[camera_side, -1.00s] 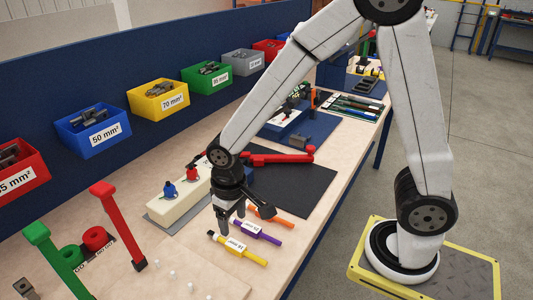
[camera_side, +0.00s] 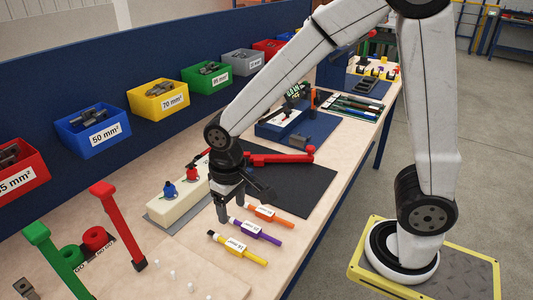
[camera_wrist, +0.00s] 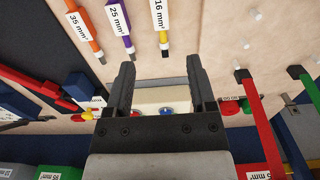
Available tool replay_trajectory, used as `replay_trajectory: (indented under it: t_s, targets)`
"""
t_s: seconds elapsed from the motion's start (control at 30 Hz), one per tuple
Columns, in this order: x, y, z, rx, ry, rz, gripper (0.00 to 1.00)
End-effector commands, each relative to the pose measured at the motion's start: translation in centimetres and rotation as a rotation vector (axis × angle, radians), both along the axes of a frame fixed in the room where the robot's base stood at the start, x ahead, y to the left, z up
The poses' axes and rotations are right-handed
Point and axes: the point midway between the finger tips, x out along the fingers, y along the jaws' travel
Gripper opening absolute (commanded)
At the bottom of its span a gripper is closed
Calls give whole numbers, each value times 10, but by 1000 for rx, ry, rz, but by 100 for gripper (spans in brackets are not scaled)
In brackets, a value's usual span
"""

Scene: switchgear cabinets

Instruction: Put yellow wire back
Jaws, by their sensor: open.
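The yellow wire (camera_side: 237,247), with a white label, lies on the wooden bench top in front of my gripper. In the wrist view the yellow wire (camera_wrist: 162,22) is labelled 16 mm² and enters from the top edge, its dark end pointing toward my gripper. My gripper (camera_side: 231,211) is open and empty, pointing down over the bench beside the pale block. In the wrist view my gripper (camera_wrist: 160,72) has its fingers wide apart, with the yellow wire beyond the tips and not between them.
A purple wire (camera_side: 257,233) and an orange wire (camera_side: 270,217) lie parallel beside the yellow one. A pale block (camera_side: 178,207) with blue and red knobs stands close behind my gripper. Red (camera_side: 118,225) and green (camera_side: 55,260) handles rise at the left.

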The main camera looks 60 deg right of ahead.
Motion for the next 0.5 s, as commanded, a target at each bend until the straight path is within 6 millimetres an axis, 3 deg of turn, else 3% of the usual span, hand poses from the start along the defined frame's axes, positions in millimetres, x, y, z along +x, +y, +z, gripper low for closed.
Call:
replay_trajectory:
  t_s: [0.23,0.5]
  targets:
    - [-6,-16,-3,7,-34,-5,71]
    - [-31,-63,-12,12,-156,-7,71]
